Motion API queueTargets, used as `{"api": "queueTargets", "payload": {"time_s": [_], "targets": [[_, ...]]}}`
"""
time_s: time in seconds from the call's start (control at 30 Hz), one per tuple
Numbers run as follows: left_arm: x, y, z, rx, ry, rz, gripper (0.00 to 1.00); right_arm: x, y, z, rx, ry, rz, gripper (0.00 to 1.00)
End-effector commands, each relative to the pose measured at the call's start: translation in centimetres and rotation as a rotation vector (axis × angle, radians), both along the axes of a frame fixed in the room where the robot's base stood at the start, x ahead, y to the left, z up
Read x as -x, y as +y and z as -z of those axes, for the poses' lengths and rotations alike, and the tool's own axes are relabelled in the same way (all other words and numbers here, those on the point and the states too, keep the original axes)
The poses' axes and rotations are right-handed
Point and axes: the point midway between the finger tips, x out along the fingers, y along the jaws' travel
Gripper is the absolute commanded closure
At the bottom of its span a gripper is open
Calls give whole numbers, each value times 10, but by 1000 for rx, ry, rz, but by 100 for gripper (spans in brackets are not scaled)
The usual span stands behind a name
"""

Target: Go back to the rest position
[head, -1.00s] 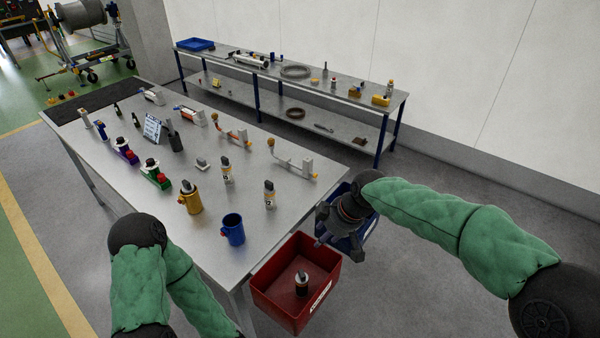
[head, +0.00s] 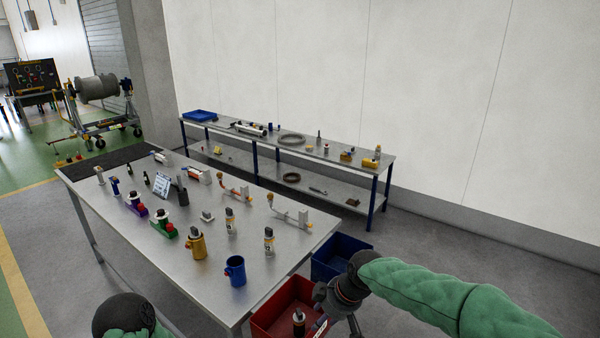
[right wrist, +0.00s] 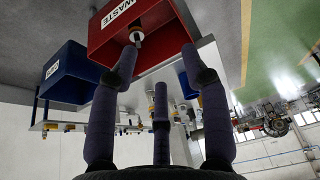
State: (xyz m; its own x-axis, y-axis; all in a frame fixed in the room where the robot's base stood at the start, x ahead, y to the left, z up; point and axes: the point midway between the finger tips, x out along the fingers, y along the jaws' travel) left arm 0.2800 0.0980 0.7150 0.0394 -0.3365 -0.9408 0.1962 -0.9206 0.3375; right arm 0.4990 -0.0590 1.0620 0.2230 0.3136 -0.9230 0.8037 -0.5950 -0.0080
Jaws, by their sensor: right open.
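My right gripper (head: 338,302) is above the right side of the red bin (head: 268,318) at the table's front right corner. In the right wrist view its fingers (right wrist: 160,85) are spread with nothing between them, and the red bin (right wrist: 112,22) marked WASTE lies beyond them. A dark cylindrical item with a light band (head: 299,322) stands in the red bin. My left arm shows only as a dark joint and green sleeve at the bottom left of the head view; its gripper is out of view.
The metal table (head: 190,285) holds a blue mug (head: 235,270), a gold mug (head: 197,246), bottles and several fittings. A blue bin (head: 338,255) stands behind the red bin. A shelf bench (head: 220,133) runs along the wall. Grey floor is open at right.

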Motion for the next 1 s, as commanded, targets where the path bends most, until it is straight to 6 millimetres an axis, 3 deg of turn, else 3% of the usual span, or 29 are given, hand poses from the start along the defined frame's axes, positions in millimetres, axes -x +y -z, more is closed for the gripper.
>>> {"api": "queueTargets", "payload": {"time_s": [0.33,0.57,0.77,1.0], "targets": [[-2,0,0,-1,-3,-1,0,2,-4,55,-27,63,103,53],[-2,0,0,-1,-3,-1,0,13,-9,113,-56,136,222,53],[-2,0,0,-1,-3,-1,0,45,-18,193,-93,242,407,53],[-2,0,0,-1,-3,-1,0,108,-30,278,-135,374,668,53]]}}
